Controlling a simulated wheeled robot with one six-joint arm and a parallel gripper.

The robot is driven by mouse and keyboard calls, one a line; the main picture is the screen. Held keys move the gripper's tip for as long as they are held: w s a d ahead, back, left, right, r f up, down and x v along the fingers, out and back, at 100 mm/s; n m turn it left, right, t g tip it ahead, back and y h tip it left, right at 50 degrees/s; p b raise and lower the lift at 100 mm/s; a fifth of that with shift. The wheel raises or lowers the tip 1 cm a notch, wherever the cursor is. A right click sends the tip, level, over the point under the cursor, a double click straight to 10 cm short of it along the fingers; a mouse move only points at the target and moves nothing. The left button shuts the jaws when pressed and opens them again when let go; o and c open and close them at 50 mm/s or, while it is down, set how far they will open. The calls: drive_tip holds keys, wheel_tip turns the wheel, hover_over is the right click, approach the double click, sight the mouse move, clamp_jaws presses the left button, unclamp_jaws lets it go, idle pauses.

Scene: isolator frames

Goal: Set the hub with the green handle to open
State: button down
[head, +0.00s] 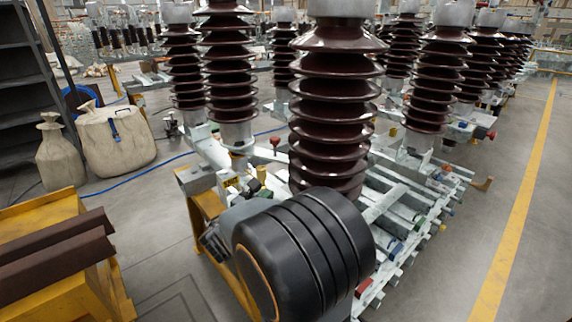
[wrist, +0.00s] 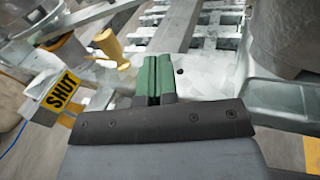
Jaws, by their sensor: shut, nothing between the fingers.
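In the wrist view my gripper (wrist: 155,62) is shut and empty. Its two green-faced fingers stand side by side in front of a pale metal frame. A yellow knobbed handle (wrist: 107,43) sticks out of a rounded hub up and left of the fingers. A yellow plate reading SHUT (wrist: 62,90) hangs below that hub, left of the fingers. I cannot make out a hub with a green handle in either view.
Tall brown ribbed insulators (head: 336,100) stand on the pale metal frame (head: 398,210). A red-topped knob (head: 275,143) rises beside the nearest one. A yellow stand (head: 60,255) with brown bars is at the lower left. The right floor aisle is clear, along a yellow line (head: 520,205).

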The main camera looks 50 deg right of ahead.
drive_tip(key=shift+n+t, duration=0.3)
drive_tip(key=shift+n, duration=0.3)
drive_tip(key=x, duration=0.4)
drive_tip(key=b+x, duration=0.1)
drive_tip(key=x, duration=0.4)
drive_tip(key=w+r+x, duration=0.1)
drive_tip(key=x, duration=0.4)
drive_tip(key=shift+r+b, duration=0.1)
drive_tip(key=shift+b, duration=0.3)
